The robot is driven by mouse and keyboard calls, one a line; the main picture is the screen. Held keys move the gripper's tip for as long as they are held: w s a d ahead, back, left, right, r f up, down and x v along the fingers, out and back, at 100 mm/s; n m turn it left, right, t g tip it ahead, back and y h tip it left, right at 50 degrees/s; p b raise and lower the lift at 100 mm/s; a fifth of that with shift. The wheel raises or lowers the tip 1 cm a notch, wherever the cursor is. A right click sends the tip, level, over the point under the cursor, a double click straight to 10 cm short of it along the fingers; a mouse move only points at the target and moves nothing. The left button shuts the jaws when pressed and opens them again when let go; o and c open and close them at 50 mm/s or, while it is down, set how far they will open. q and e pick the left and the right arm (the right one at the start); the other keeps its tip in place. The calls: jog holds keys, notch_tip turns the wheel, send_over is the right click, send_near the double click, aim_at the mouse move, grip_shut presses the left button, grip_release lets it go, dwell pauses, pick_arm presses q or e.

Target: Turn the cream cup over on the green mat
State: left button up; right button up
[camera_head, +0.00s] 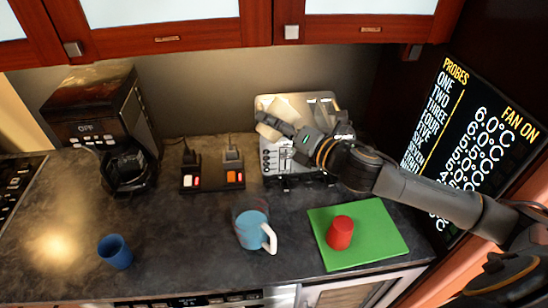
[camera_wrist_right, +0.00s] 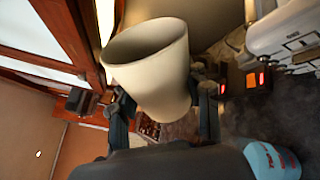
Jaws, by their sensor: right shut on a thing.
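My right gripper (camera_head: 279,125) is shut on the cream cup (camera_head: 266,131), high in front of the toaster and well left of the green mat (camera_head: 385,242). In the right wrist view, the cream cup (camera_wrist_right: 155,70) sits between the two fingers of my right gripper (camera_wrist_right: 162,112). Its open rim points toward the upper left of that picture, and I see part of the inside. In the head view the cup is small and partly hidden by the gripper, so its exact tilt is unclear. My left gripper is not in view.
A red cup (camera_head: 340,232) stands on the mat's left part; the mat's right part is bare. A blue mug with a white handle (camera_head: 252,232) stands left of the mat. A dark blue cup (camera_head: 115,252), coffee maker (camera_head: 100,115) and toaster (camera_head: 275,158) stand on the counter.

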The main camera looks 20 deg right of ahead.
jog(key=shift+m, duration=0.3)
jog(key=shift+f+m, duration=0.15)
jog(key=shift+m, duration=0.65)
jog(key=shift+m+b, duration=0.4)
jog(key=shift+m, duration=0.6)
jog(key=shift+m+t+y, duration=0.3)
jog(key=shift+m, duration=0.8)
jog(key=shift+m, duration=0.6)
jog(key=m+t, duration=0.1)
jog(key=m, duration=0.4)
jog(key=shift+r, duration=0.2)
